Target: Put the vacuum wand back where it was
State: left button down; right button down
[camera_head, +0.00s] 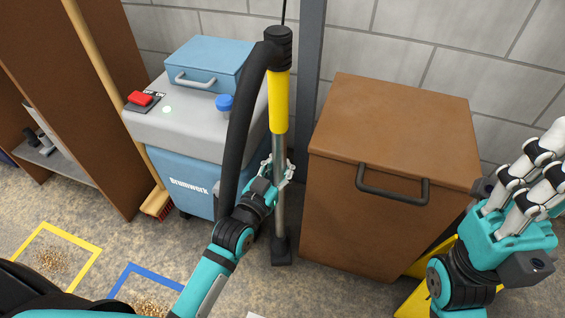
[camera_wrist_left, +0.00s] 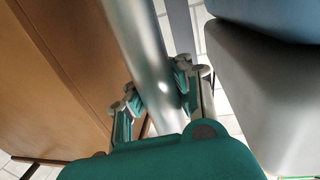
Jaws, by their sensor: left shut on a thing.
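The vacuum wand stands upright in the head view, with a yellow handle (camera_head: 278,101), a black top, a bare metal tube (camera_head: 279,222) and a black nozzle (camera_head: 281,250) at the floor. A thick black hose bends down from its top. My left gripper (camera_head: 277,171) is shut on the metal tube just below the yellow part. In the left wrist view the tube (camera_wrist_left: 140,50) passes between the two fingers of that gripper (camera_wrist_left: 157,98). My right gripper (camera_head: 528,180) is at the right edge, away from the wand; its fingertips are partly cut off.
A grey and blue vacuum unit (camera_head: 185,180) with a red switch stands left of the wand. A brown cabinet (camera_head: 385,130) stands close on the right. A grey post (camera_head: 310,60) is behind. A broom (camera_head: 157,202) leans at left. Yellow (camera_head: 85,243) and blue floor squares hold debris.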

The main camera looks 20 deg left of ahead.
pick_arm(q)
jog(key=shift+f, duration=0.2)
jog(key=c, duration=1.2)
grip_release()
jog(key=shift+o, duration=0.2)
jog(key=shift+s+f, duration=0.1)
jog(key=shift+f, duration=0.05)
jog(key=s+a, duration=0.2)
jog(key=s, duration=0.9)
jog(key=shift+s+r, duration=0.25)
jog(key=shift+s, duration=0.1)
